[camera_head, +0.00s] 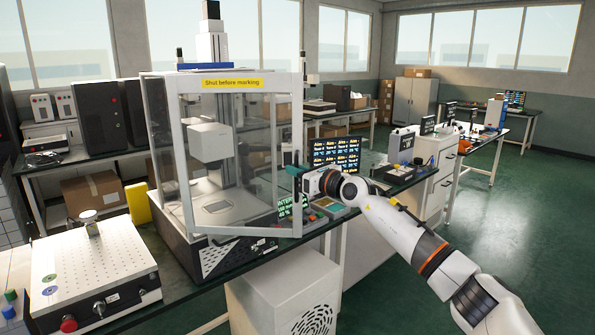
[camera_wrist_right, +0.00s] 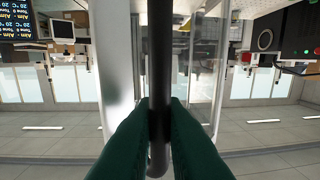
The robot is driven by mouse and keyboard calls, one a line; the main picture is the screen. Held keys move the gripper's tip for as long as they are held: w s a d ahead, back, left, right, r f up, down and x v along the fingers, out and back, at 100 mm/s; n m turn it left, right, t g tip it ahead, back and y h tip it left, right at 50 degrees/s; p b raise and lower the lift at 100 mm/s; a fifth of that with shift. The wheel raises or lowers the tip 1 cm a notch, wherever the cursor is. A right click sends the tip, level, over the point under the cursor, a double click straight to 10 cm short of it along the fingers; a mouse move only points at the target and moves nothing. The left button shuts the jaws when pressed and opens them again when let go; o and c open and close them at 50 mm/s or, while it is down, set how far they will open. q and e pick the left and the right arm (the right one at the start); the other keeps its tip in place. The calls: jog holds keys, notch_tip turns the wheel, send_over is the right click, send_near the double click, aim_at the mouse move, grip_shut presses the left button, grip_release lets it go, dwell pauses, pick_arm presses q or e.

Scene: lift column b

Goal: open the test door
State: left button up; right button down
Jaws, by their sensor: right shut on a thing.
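The test door (camera_head: 240,231) is a clear panel in a white frame with a yellow label reading "Shut before marking" on its top rail. It is on the front of the clear-walled marking machine in the head view. Its lower right corner stands out from the machine's dark base, so it looks partly open. My right gripper (camera_head: 298,172) is at the door's right edge. In the right wrist view, its green fingers (camera_wrist_right: 158,115) are shut on the dark vertical bar handle (camera_wrist_right: 159,50). My left gripper is not in view.
A perforated white plate unit (camera_head: 90,265) stands at the front left of the bench. A small control panel (camera_head: 328,206) and screens (camera_head: 335,155) are right of the machine. A white vented box (camera_head: 285,295) stands below the bench. The green floor at right is open.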

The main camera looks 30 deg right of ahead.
jog(key=shift+r, duration=0.1)
jog(key=c, duration=1.5)
grip_release()
jog(key=shift+a, duration=0.1)
jog(key=shift+c, duration=0.2)
jog(key=b+v, duration=0.3)
jog(key=v, duration=0.9)
